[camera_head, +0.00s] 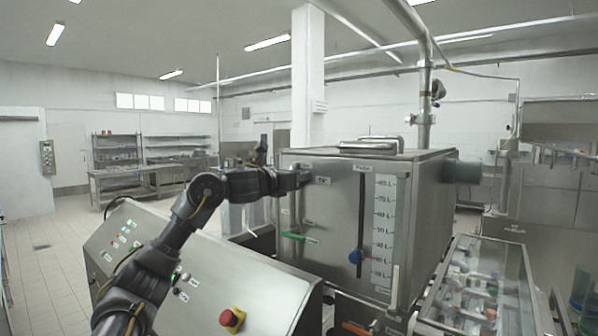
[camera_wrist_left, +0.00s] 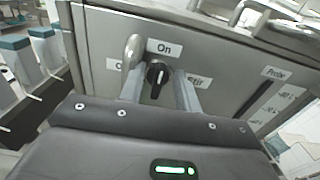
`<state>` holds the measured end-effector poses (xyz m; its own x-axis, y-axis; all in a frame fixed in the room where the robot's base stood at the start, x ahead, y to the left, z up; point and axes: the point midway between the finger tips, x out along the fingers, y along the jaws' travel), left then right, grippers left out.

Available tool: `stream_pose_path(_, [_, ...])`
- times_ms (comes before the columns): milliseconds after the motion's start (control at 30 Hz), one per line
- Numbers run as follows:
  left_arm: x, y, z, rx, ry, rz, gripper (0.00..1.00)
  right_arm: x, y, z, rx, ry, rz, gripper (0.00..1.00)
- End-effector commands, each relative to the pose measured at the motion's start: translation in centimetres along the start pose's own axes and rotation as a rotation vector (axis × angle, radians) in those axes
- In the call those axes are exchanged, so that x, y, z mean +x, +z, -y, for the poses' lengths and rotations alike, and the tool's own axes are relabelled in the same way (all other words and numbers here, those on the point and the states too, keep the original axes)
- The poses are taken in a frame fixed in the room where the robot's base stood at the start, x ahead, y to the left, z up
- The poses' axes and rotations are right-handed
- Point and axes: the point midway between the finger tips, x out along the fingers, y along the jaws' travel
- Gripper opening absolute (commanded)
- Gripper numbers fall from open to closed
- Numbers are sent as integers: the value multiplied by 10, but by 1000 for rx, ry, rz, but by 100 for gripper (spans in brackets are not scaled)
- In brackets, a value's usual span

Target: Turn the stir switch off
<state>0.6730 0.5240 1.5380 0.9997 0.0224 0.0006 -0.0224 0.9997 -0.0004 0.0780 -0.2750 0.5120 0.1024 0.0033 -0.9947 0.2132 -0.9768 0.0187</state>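The stir switch (camera_wrist_left: 158,76) is a small black knob on the steel front of the tank, seen in the left wrist view. The "On" label (camera_wrist_left: 164,47) is just above it and its upper end appears turned toward that label. A "Stir" label (camera_wrist_left: 196,82) is to its right, partly covered by a finger. Another label starting with "O" is at left, mostly hidden. My left gripper (camera_wrist_left: 159,88) is open, with one finger on each side of the knob and gaps visible. In the head view my left gripper (camera_head: 301,179) is at the tank's upper left and hides the switch.
A rounded metal piece (camera_wrist_left: 133,46) is close above the left finger. A sloped control panel (camera_head: 250,279) with a red button (camera_head: 232,318) lies below my left arm.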

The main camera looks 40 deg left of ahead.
Motion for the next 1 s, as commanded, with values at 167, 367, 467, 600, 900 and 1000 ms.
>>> stream_pose_path(167, [5, -1, 0, 1, 0, -1, 33, -2, 7, 0, 0, -1, 9, 36])
stream_pose_path(367, [5, -1, 1, 1, -1, -1, 30, -2, 10, 1, -1, -1, 14, 36])
stream_pose_path(467, [5, -1, 1, 1, -1, -1, 17, -2, 10, 1, 0, -1, 14, 36])
stream_pose_path(600, [5, -1, 1, 1, -1, -1, 0, -2, 10, 1, 0, -2, 14, 36])
stream_pose_path(900, [5, -1, 1, -16, -2, -1, 0, -3, 8, 4, 1, -5, 11, 36])
stream_pose_path(1000, [5, -1, 0, -44, -1, -1, 0, -3, 7, 5, 1, -6, 11, 36])
